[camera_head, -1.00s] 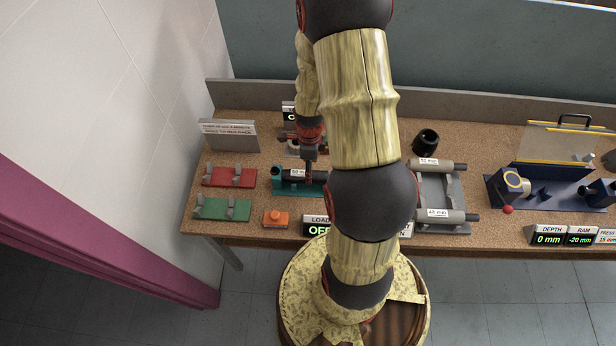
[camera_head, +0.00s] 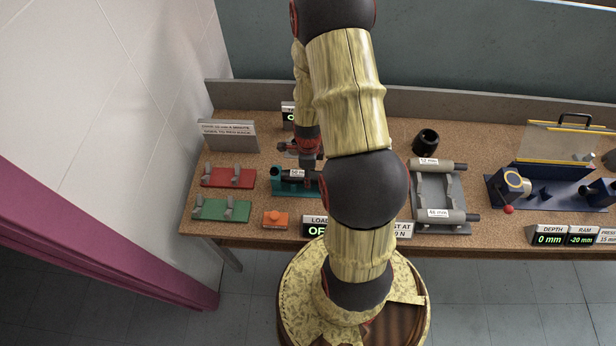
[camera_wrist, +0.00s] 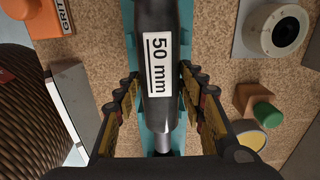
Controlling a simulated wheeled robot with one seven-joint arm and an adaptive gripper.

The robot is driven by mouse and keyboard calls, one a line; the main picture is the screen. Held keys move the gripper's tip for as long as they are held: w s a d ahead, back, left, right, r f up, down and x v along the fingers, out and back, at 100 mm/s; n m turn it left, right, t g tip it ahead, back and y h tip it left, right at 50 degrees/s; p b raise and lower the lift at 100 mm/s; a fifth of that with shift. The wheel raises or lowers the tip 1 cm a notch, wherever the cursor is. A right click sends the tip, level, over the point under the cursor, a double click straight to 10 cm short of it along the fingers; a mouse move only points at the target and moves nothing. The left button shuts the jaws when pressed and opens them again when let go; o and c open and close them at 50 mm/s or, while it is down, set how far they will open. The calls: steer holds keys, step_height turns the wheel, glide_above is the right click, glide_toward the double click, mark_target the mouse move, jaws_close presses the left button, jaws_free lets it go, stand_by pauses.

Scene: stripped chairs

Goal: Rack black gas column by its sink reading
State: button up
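The black gas column (camera_head: 296,174) with a "50 mm" label lies in the teal fixture (camera_head: 283,188). In the wrist view the column (camera_wrist: 157,25) runs lengthwise over the teal base (camera_wrist: 129,20), with a thin rod at its near end. My gripper (camera_wrist: 160,75) is open, its fingertips either side of the column near the label, with slim teal gaps showing. In the head view my gripper (camera_head: 310,162) is over the fixture, its fingers partly hidden. The red rack (camera_head: 228,178) and green rack (camera_head: 221,212) stand empty on the left. The load display (camera_head: 316,230) reads "OF", its end hidden.
An orange button block (camera_head: 275,221) sits before the fixture. A sign (camera_head: 229,133) mentioning the red rack stands behind. On the right are a grey rack (camera_head: 436,188) with two labelled cylinders, a black cup (camera_head: 426,142) and a blue press (camera_head: 560,195). My arm hides the middle of the bench.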

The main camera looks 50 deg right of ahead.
jaws_close()
stand_by(0.6)
